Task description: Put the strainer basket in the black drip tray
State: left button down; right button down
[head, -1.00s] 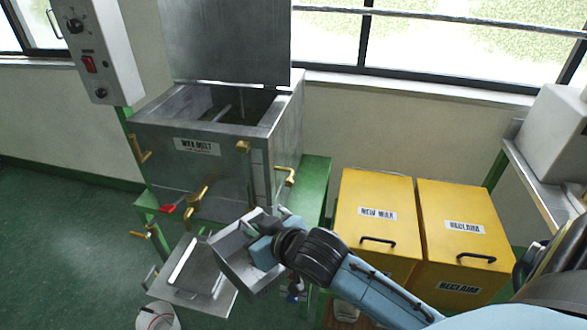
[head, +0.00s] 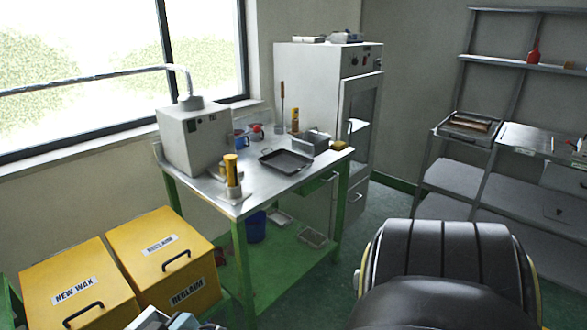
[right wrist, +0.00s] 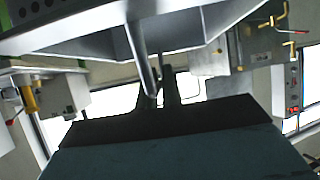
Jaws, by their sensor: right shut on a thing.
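The strainer basket (right wrist: 95,38) is a grey metal box with holes along one edge, filling the top of the right wrist view. My right gripper (right wrist: 157,98) is shut on it, at a thin metal part.
The steel table (head: 240,207) also bears a grey machine (head: 193,138), a yellow-topped cylinder (head: 231,171), and a grey box (head: 309,143) behind the tray. Yellow bins (head: 160,247) stand left of the table. A tall cabinet (head: 315,85) stands behind; shelves (head: 470,180) stand at the right.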

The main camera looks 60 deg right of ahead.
aim_at(285, 164)
jog(key=z, duration=0.45)
jog(key=k, duration=0.6)
jog(key=z, duration=1.7)
jog(key=i, duration=2.3)
jog(key=u, duration=0.7)
